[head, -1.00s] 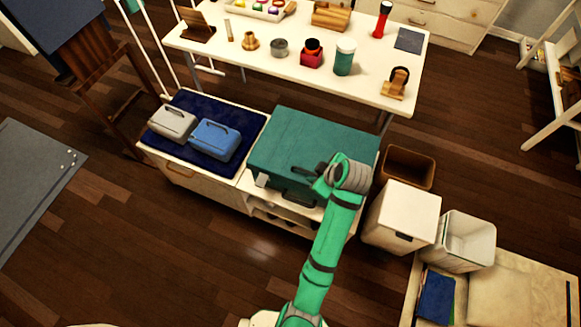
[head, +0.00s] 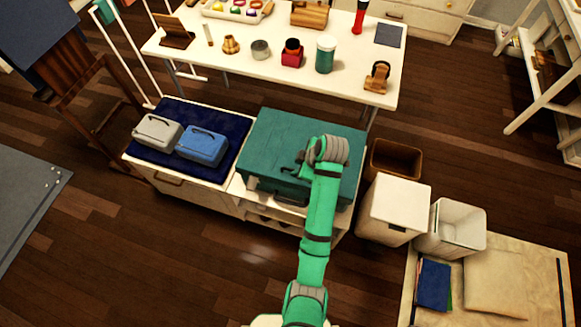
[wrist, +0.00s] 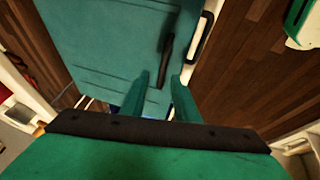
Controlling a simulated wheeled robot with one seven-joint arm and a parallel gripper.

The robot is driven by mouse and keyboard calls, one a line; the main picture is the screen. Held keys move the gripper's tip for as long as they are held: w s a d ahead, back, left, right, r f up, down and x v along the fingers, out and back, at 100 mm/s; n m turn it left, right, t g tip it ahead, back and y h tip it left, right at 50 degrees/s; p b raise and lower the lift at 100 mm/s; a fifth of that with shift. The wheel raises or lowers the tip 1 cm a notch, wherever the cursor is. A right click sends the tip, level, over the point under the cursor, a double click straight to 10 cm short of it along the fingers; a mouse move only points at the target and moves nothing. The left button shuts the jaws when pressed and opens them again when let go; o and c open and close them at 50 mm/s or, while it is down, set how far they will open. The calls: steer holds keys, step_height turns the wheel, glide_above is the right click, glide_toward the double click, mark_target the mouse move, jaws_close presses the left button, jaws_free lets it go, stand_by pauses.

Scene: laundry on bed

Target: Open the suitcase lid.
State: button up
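The teal suitcase (head: 280,135) lies flat and closed on a low white unit in the head view. Its dark handle (head: 291,199) is on the near side, partly behind my arm. In the wrist view the suitcase (wrist: 95,40) fills the upper left, with a dark bar (wrist: 167,45) that looks like the handle by its edge. My gripper (wrist: 160,82) has its two green fingers apart, pointing at the suitcase near that bar, with nothing clearly held. I cannot tell whether a finger touches it. In the head view my arm hides the suitcase's right front part.
A grey case (head: 157,132) and a blue case (head: 202,146) sit on a dark blue cloth to the left. A white table (head: 220,62) with several small items stands behind. A brown bin (head: 394,160) and white bins (head: 394,211) stand right.

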steer(key=shift+x, duration=1.05)
